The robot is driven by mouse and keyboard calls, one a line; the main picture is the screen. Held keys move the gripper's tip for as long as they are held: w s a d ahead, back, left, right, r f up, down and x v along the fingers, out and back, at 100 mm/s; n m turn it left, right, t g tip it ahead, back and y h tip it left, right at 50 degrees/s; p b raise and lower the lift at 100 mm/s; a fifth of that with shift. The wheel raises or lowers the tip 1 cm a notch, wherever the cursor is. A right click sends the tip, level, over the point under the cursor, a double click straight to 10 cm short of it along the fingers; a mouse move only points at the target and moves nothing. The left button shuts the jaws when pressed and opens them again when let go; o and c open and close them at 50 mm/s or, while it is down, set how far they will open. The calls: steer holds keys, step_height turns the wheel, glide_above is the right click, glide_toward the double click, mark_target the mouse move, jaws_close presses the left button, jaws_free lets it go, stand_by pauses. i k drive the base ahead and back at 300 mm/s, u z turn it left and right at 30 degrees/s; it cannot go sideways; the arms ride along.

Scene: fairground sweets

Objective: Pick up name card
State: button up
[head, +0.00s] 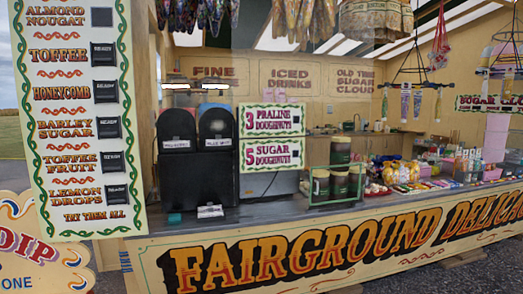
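I cannot pick out a name card for certain. A small flat white item (210,211) lies on the counter in front of the right-hand black dispenser, and it is too small to tell what it is. Small white labels sit on the fronts of the left black dispenser (177,165) and the right black dispenser (217,160). My gripper is not in view.
A sweet stall's counter (262,222) runs along the front above a painted "Fairground Delicacies" panel (330,250). A green-framed rack (335,185) holds dark tubs. Doughnut signs (272,155) stand mid-counter. A tall sweets signboard (75,140) is at left.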

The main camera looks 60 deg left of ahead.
mark_target(218, 142)
steer(key=u, duration=0.4)
steer(key=i, duration=0.15)
steer(key=u, duration=2.2)
steer(key=i, duration=0.75)
steer(key=z, duration=0.05)
steer(key=k, duration=0.9)
steer(key=u, duration=0.15)
steer(key=i, duration=0.3)
